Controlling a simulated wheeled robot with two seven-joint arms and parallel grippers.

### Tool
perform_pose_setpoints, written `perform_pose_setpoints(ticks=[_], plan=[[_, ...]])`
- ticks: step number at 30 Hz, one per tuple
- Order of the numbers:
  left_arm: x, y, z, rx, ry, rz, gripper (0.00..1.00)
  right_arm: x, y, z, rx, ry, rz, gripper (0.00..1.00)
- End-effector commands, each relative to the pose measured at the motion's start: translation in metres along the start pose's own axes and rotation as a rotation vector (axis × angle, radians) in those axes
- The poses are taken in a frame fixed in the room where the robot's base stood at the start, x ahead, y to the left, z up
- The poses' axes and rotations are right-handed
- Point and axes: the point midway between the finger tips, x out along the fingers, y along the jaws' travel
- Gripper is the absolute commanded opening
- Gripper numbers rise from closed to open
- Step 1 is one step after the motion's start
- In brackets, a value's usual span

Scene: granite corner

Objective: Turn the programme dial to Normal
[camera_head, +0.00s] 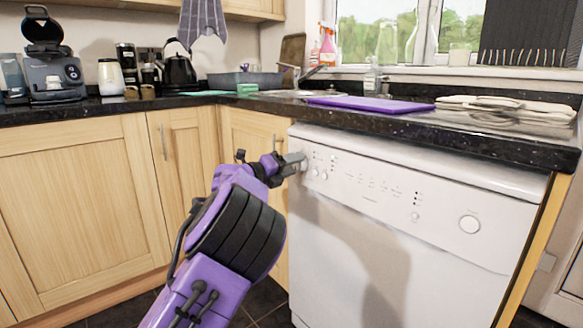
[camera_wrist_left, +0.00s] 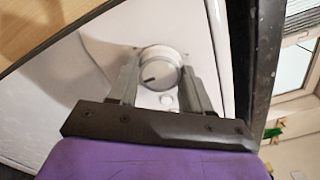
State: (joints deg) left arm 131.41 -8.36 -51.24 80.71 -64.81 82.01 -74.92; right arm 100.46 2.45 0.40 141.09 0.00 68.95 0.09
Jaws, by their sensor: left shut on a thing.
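The programme dial (camera_wrist_left: 158,74) is a round white knob with a short dark pointer mark. In the left wrist view the mark points left and slightly down. My left gripper (camera_head: 301,162) reaches the left end of the white dishwasher's control panel (camera_head: 362,186). It is shut on the dial, with one finger on each side in the left wrist view (camera_wrist_left: 160,80). In the head view the gripper mostly hides the dial. The panel's printed labels are too small to read. My right gripper is not in view.
A larger round knob (camera_head: 469,224) is at the panel's right. The dark worktop (camera_head: 470,143) overhangs the panel, and wooden cupboards (camera_head: 85,195) stand at the left. A purple board (camera_head: 370,103) lies on the worktop.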

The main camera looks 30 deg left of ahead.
Motion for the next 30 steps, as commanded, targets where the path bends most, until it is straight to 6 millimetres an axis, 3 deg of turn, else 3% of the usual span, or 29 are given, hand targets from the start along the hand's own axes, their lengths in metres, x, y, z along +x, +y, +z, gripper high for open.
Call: perform_pose_setpoints(ticks=[5,6,8,9,19,30], plan=[[0.0,0.0,0.001,0.0,-0.001,0.0,0.19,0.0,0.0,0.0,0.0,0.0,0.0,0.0],[0.0,0.0,0.001,0.0,-0.001,0.0,0.52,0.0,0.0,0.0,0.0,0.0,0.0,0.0],[0.0,0.0,0.001,0.0,-0.001,0.0,0.72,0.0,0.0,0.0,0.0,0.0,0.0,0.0],[0.0,0.0,0.001,0.0,-0.001,0.0,0.74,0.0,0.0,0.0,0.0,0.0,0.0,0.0],[-0.006,-0.001,0.001,0.0,-0.002,0.0,0.74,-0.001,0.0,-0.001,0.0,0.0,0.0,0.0],[-0.087,-0.001,0.001,-0.003,-0.003,0.0,0.74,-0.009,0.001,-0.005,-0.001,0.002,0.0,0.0]])
